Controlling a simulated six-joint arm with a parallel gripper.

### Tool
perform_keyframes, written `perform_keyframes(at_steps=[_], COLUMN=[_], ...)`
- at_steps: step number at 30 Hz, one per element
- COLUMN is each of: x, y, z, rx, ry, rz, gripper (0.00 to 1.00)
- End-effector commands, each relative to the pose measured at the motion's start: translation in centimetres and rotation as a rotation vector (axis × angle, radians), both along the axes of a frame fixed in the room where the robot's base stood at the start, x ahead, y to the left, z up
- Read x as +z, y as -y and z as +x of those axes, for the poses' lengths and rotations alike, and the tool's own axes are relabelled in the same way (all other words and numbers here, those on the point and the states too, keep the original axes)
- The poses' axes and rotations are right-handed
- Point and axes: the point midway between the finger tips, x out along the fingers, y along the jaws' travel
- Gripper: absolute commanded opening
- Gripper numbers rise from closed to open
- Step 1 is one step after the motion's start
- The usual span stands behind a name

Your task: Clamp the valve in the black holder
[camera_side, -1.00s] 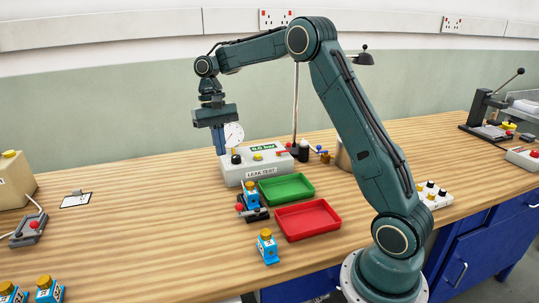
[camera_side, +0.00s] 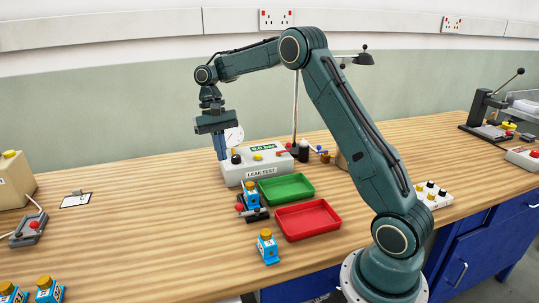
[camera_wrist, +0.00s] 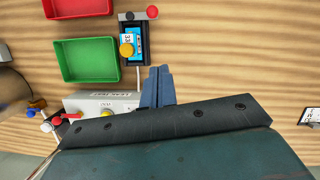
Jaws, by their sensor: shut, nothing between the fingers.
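A blue valve (camera_side: 251,194) with a yellow cap stands in the black holder (camera_side: 259,215) on the bench, in front of the leak-test box. A red knob (camera_side: 239,207) shows at the holder's left side. In the wrist view the valve (camera_wrist: 131,45) lies in the holder (camera_wrist: 146,42), with the red knob (camera_wrist: 152,11) at the holder's far end. My gripper (camera_side: 223,158) is shut and empty, its blue fingers pointing down, above and behind the holder and apart from it. The fingertips (camera_wrist: 157,72) show beside the holder's near end in the wrist view.
The leak-test box (camera_side: 232,177) stands close to the fingers. A green tray (camera_side: 309,192) and a red tray (camera_side: 330,230) lie right of the holder. Another blue valve (camera_side: 267,248) stands in front.

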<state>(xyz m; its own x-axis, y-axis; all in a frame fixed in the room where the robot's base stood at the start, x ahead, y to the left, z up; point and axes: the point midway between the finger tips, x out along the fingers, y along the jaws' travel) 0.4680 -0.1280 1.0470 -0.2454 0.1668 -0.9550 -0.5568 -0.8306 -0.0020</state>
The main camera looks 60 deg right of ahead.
Motion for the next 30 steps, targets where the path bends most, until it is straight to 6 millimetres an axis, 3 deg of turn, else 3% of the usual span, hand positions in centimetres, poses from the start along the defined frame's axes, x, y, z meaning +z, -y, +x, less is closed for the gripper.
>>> perform_keyframes(at_steps=[11, 26, 30], x=[-1.9, -9.0, -9.3], y=[-0.4, -1.5, -2.3], z=[-0.5, -2.4, -3.4], rx=[0.001, 0.002, 0.003], ry=[-0.002, -0.004, 0.000], rz=[-0.001, -0.001, -0.002], gripper=[0.00, 0.00, 0.00])
